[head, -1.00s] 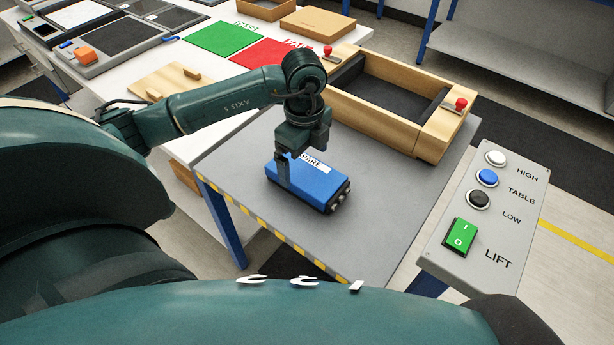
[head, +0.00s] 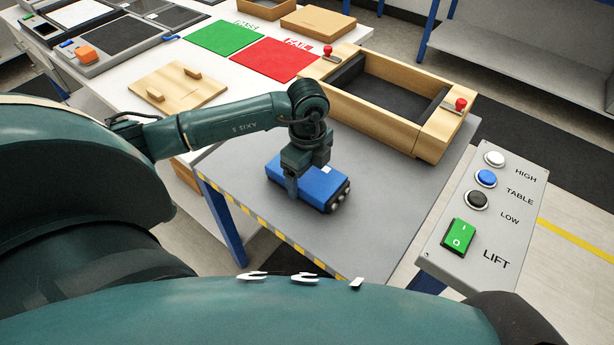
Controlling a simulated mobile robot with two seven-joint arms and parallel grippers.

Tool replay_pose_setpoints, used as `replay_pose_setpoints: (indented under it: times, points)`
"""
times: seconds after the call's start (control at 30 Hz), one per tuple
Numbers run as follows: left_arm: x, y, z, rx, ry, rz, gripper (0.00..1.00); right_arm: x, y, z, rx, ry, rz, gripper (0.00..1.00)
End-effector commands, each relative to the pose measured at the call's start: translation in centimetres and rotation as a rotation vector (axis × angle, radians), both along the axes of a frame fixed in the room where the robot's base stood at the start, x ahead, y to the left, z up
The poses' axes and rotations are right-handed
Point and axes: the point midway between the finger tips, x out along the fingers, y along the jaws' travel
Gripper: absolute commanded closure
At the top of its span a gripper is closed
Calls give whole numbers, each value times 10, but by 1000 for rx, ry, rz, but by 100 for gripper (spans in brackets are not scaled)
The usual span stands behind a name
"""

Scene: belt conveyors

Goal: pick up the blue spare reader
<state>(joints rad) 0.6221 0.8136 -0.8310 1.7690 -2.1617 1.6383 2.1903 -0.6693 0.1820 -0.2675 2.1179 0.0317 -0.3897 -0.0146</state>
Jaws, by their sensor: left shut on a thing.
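The blue spare reader (head: 320,187) is a flat blue box with dark connectors on its right end. It sits on or just above the grey lift table (head: 255,172); I cannot tell whether it touches the surface. My left gripper (head: 293,190) points down over the reader and is shut on it, with one finger showing at the near side. The gripper hides most of the white label and the far finger. My right gripper is not in view.
A wooden frame (head: 430,146) with a dark inside and red knobs stands at the table's back right. A lift panel (head: 478,240) with buttons is at the right. Behind are a red mat (head: 272,60), a green mat (head: 222,37) and a wooden board (head: 180,88).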

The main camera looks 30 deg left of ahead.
Motion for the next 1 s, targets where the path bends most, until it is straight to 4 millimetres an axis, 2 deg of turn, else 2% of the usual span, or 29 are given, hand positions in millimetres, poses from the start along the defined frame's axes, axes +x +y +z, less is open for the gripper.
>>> replay_pose_setpoints:
  times: [0.03, 0.33, 0.6, 0.77, 1.0]
  points:
    - [0, 0, 0, 0, 0, 0, 32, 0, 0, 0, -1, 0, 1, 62]
    - [0, 0, 1, 0, 0, 0, 56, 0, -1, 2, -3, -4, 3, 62]
    - [1, 0, 5, 0, -4, 0, 56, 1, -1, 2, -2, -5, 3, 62]
    - [2, 0, 27, -1, -8, 0, 56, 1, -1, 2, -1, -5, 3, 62]
    - [1, 0, 75, -1, -7, 0, 56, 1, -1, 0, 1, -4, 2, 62]
